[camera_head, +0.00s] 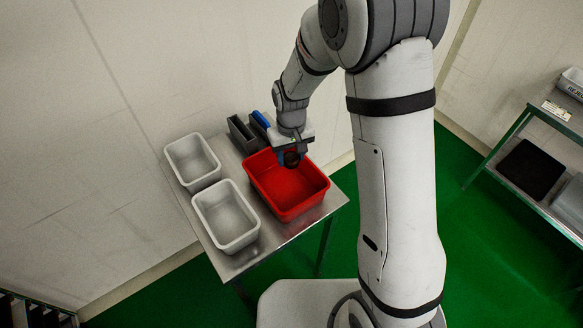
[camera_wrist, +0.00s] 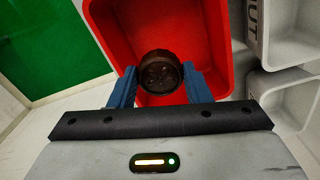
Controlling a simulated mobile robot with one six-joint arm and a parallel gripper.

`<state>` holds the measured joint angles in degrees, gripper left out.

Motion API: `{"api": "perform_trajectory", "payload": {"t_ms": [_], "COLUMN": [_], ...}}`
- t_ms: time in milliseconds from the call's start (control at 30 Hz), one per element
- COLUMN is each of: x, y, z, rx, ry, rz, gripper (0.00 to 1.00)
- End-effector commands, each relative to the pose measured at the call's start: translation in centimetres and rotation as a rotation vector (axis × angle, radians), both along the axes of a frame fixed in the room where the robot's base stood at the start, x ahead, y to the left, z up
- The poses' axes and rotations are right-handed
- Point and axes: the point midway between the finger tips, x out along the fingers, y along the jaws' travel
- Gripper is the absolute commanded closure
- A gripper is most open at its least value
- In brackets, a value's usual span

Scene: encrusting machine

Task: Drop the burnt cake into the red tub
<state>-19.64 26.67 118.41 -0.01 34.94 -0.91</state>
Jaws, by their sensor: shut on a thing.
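The burnt cake (camera_wrist: 160,73) is a round, dark brown piece held between the two blue fingers of my gripper (camera_wrist: 158,86) in the wrist view. In the head view it shows as a dark spot (camera_head: 291,159) under my gripper (camera_head: 291,155). The red tub (camera_head: 290,200) stands on the metal table, and my gripper is over its back part. In the wrist view the tub (camera_wrist: 213,40) lies beyond and around the cake. The cake looks above the tub floor; its exact height is hard to tell.
Two pale grey tubs, one at the back (camera_head: 193,162) and one in front (camera_head: 226,217), stand left of the red tub on the metal table (camera_head: 278,236). A dark narrow holder (camera_head: 241,134) stands behind it. A shelf rack (camera_head: 535,112) is at the right.

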Motion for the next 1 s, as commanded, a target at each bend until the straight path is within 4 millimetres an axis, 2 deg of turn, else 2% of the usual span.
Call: {"api": "perform_trajectory", "payload": {"t_ms": [267, 700, 1000], "x": [0.1, 0.3, 0.3], "y": [-0.2, -0.7, -0.8], "z": [-1.0, -5.7, -6.0], "rx": [0.000, 0.000, 0.000], "ry": [0.001, 0.000, -0.001], "rz": [-0.006, -0.020, -0.021], "gripper": [0.79, 0.79, 0.79]}}
